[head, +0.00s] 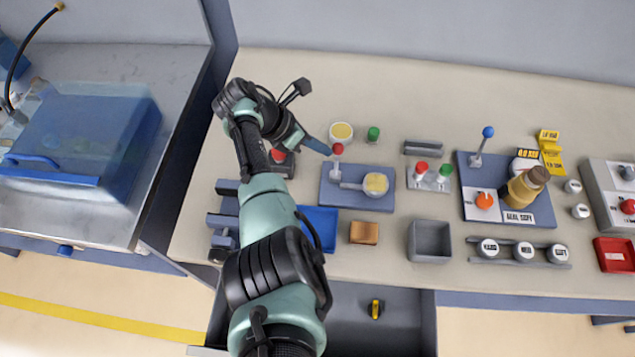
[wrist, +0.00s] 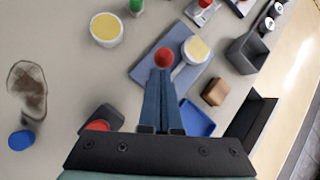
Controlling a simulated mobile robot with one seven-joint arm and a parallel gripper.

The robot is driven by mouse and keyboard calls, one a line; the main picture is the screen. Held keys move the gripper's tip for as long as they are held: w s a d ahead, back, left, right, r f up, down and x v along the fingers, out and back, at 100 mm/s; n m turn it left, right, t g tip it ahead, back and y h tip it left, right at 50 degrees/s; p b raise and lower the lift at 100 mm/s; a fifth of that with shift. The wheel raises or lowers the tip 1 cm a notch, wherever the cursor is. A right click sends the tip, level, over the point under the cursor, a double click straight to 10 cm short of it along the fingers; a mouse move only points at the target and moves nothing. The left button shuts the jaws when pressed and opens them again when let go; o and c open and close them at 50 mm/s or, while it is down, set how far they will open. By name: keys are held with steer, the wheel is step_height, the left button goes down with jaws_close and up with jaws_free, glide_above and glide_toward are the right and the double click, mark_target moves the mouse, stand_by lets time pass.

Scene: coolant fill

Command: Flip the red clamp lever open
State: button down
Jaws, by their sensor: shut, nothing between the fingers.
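The red clamp lever knob (head: 338,149) stands up on a blue-grey plate (head: 340,198), left of a round white holder with a yellow top (head: 376,184). In the wrist view the red knob (wrist: 165,57) appears just beyond my fingertips, and the white holder (wrist: 196,50) is to its right. My gripper (head: 322,149) has its fingers together with nothing between them; it also shows in the wrist view (wrist: 161,75). The fingertips are close to the knob's left side. I cannot tell whether they touch it. The fingers hide the lever's lower part in the wrist view.
A white cup with a yellow top (head: 341,132) and a green-capped piece (head: 373,134) stand behind the plate. A blue tray (head: 318,226), brown block (head: 364,232) and grey bin (head: 430,241) are in front. Another red-topped item (head: 278,156) is beside my arm.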

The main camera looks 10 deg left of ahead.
steer(key=shift+s+r+p, duration=0.1)
steer(key=shift+r+p, duration=0.7)
steer(key=shift+p, duration=0.1)
steer(key=s+a+f+p+v, duration=0.1)
steer(key=v, duration=1.2)
steer(key=shift+a+f+p, duration=0.25)
steer(key=shift+a+p, duration=0.05)
steer(key=shift+w, duration=0.15)
